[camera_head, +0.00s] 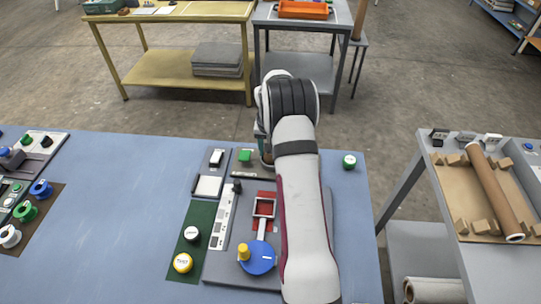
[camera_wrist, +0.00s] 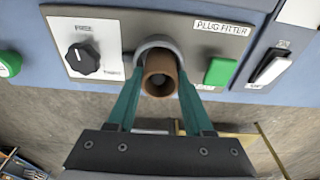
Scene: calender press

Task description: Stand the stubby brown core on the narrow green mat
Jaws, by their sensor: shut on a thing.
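A short brown core (camera_wrist: 152,86), a hollow tube, is between the teal fingers of my gripper (camera_wrist: 160,93) in the wrist view. My gripper is shut on it. The core's open end faces the camera, and a grey ring of the plug fitter (camera_wrist: 205,42) shows around its far part. I cannot tell whether they touch. In the head view my arm hides the core and most of the gripper. The narrow green mat (camera_head: 203,214) lies on the blue table to the left of my arm, with a white-topped and a yellow round piece on its nearer half.
The plug fitter carries a black knob (camera_wrist: 83,59) and a green button (camera_wrist: 219,71). Beside the mat stands a machine with a blue disc (camera_head: 259,262) and a red frame (camera_head: 264,207).

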